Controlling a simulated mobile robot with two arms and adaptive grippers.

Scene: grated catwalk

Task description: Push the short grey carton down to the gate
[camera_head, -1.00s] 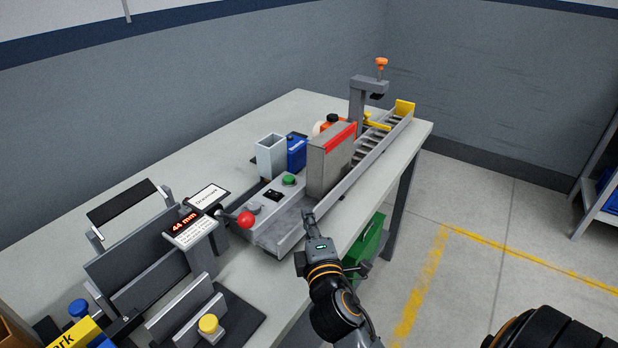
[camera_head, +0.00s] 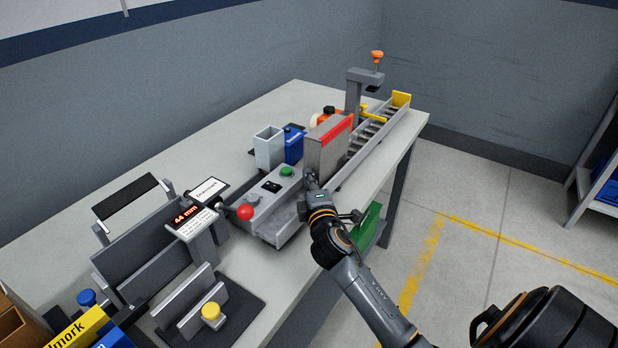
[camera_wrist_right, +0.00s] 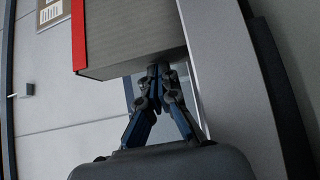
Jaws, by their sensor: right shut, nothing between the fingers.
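The short grey carton (camera_head: 322,150) stands upright on the grey roller track (camera_head: 345,172), with a red band along its top. It also shows in the wrist view (camera_wrist_right: 130,35). My right gripper (camera_head: 308,178) is shut and empty, low at the carton's near end. In the wrist view its closed fingertips (camera_wrist_right: 160,72) are at the carton's face, touching or almost touching. At the track's far end are a yellow end plate (camera_head: 401,99) and a yellow bar (camera_head: 372,116) under a grey post; I cannot tell which is the gate. My left gripper is out of view.
Left of the track are a control box with a green button (camera_head: 287,171) and red knob (camera_head: 245,212), a blue container (camera_head: 293,146) and a pale bin (camera_head: 269,149). The track beyond the carton looks clear. A green bin (camera_head: 368,226) is below the table's right edge.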

